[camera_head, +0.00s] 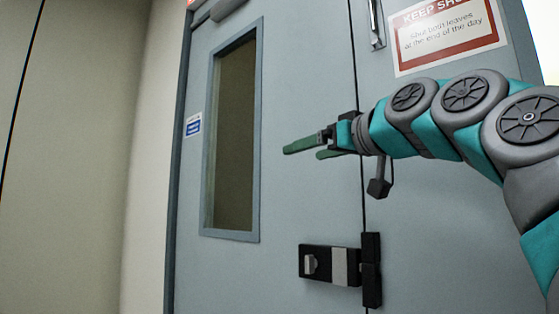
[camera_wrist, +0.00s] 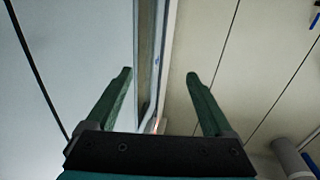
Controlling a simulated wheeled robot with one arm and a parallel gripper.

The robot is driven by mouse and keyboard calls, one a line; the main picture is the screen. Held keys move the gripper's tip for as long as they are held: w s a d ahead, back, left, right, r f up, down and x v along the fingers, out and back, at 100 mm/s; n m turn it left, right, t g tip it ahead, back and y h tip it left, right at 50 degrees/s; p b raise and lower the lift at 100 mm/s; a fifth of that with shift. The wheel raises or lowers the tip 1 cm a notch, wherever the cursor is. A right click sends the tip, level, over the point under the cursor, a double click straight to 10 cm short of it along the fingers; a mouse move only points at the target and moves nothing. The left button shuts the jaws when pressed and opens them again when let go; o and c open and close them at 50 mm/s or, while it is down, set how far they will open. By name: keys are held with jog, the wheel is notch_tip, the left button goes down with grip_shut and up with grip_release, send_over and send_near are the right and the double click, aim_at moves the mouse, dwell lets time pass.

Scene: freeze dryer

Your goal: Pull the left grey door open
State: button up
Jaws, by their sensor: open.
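The left grey door (camera_head: 285,200) is flat and looks closed, with a thin dark seam along its right edge. It has a tall framed window (camera_head: 235,140) and, low at the seam, a black latch (camera_head: 330,265) with a silver knob. My gripper (camera_head: 306,152) is in front of this door, above the latch and right of the window, its green fingers pointing left. In the wrist view my gripper (camera_wrist: 157,74) has its fingers spread apart with nothing between them. I cannot tell how far it is from the door surface.
The right door leaf (camera_head: 430,230) stands beside the seam, with a red and white sign (camera_head: 445,30) and a metal handle (camera_head: 376,25). A small blue and white label (camera_head: 193,124) is left of the window. A beige wall (camera_head: 75,150) lies further left.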

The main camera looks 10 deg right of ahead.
jog(key=p+x, duration=0.1)
jog(key=x, duration=0.6)
jog(key=shift+w+a, duration=0.2)
jog(key=shift+w, duration=0.2)
grip_shut()
dwell(0.4)
dwell(0.5)
jog(key=c, duration=1.3)
grip_release()
jog(key=o, duration=1.3)
